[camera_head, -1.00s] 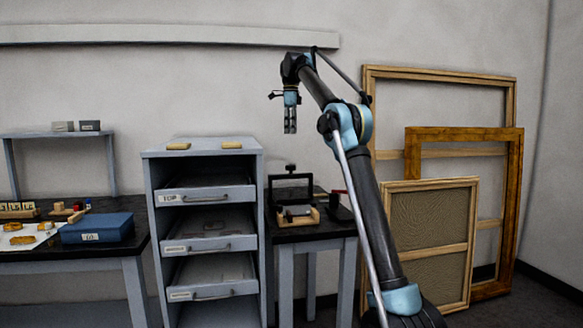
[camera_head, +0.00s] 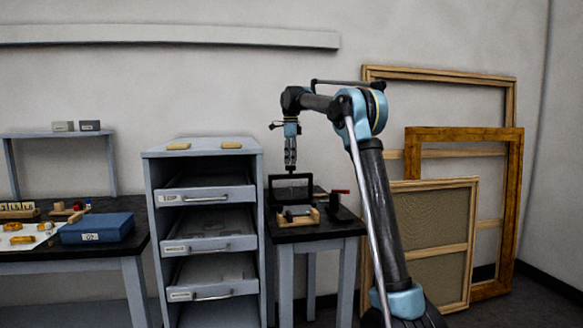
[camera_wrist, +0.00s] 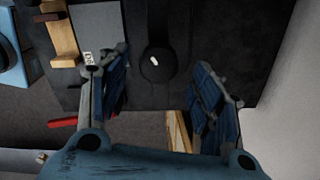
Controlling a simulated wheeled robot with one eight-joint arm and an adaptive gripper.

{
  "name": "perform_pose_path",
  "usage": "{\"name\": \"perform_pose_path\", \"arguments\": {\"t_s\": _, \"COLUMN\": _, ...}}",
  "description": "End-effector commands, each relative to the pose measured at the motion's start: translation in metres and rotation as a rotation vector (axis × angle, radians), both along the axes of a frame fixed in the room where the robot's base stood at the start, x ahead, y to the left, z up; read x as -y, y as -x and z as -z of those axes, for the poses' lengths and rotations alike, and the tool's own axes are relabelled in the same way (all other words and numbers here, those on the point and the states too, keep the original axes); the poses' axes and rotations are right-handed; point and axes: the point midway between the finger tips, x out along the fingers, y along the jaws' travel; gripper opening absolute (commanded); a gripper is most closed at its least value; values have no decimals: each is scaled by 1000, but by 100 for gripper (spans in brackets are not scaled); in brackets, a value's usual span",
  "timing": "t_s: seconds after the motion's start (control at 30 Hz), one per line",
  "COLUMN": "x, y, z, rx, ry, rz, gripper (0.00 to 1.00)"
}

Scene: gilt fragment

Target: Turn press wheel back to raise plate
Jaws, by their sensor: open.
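The black press (camera_head: 290,189) stands on the small dark-topped table, right of the drawer cabinet. It is a dark upright frame with a wooden piece (camera_head: 312,218) at its foot. My gripper (camera_head: 290,166) points straight down just above the top of the press, and its fingers hide the wheel there. In the wrist view, my gripper (camera_wrist: 160,95) is open, with one finger on each side of a dark round knob (camera_wrist: 156,64) with a small white mark, at the wheel's place. No finger visibly touches it. The plate's height cannot be told.
A stand with a red handle (camera_head: 340,192) is close on the right of the press; the red handle (camera_wrist: 62,122) also shows in the wrist view. The drawer cabinet (camera_head: 203,150) is on the left. Wooden frames (camera_head: 465,134) lean on the wall at right.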

Motion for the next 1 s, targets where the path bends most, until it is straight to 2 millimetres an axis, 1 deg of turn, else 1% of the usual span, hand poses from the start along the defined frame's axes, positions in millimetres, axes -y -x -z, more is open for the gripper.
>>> {"name": "perform_pose_path", "arguments": {"t_s": 0.03, "x": 0, "y": 0, "z": 7, "rx": 0, "ry": 0, "rz": 0, "gripper": 59}}
{"name": "perform_pose_path", "arguments": {"t_s": 0.2, "x": 0, "y": 0, "z": 23, "rx": 0, "ry": 0, "rz": 0, "gripper": 59}}
{"name": "perform_pose_path", "arguments": {"t_s": 0.37, "x": 0, "y": 0, "z": 28, "rx": 0, "ry": 0, "rz": 0, "gripper": 59}}
{"name": "perform_pose_path", "arguments": {"t_s": 0.6, "x": 0, "y": 0, "z": 29, "rx": 0, "ry": 0, "rz": 0, "gripper": 59}}
{"name": "perform_pose_path", "arguments": {"t_s": 0.63, "x": 0, "y": 0, "z": 29, "rx": 0, "ry": 0, "rz": 0, "gripper": 55}}
{"name": "perform_pose_path", "arguments": {"t_s": 0.67, "x": 0, "y": 0, "z": 29, "rx": 0, "ry": 0, "rz": 0, "gripper": 48}}
{"name": "perform_pose_path", "arguments": {"t_s": 0.7, "x": 0, "y": 0, "z": 29, "rx": 0, "ry": 0, "rz": 0, "gripper": 39}}
{"name": "perform_pose_path", "arguments": {"t_s": 0.77, "x": 0, "y": 0, "z": 29, "rx": 0, "ry": 0, "rz": 0, "gripper": 25}}
{"name": "perform_pose_path", "arguments": {"t_s": 0.8, "x": 0, "y": 0, "z": 29, "rx": 0, "ry": 0, "rz": 0, "gripper": 16}}
{"name": "perform_pose_path", "arguments": {"t_s": 0.83, "x": 0, "y": 0, "z": 29, "rx": 1, "ry": 0, "rz": 0, "gripper": 15}}
{"name": "perform_pose_path", "arguments": {"t_s": 0.9, "x": 0, "y": 0, "z": 29, "rx": 1, "ry": 0, "rz": 0, "gripper": 15}}
{"name": "perform_pose_path", "arguments": {"t_s": 0.93, "x": 4, "y": -1, "z": 29, "rx": 1, "ry": 0, "rz": 2, "gripper": 15}}
{"name": "perform_pose_path", "arguments": {"t_s": 1.0, "x": 2, "y": -1, "z": 29, "rx": 1, "ry": 0, "rz": 0, "gripper": 15}}
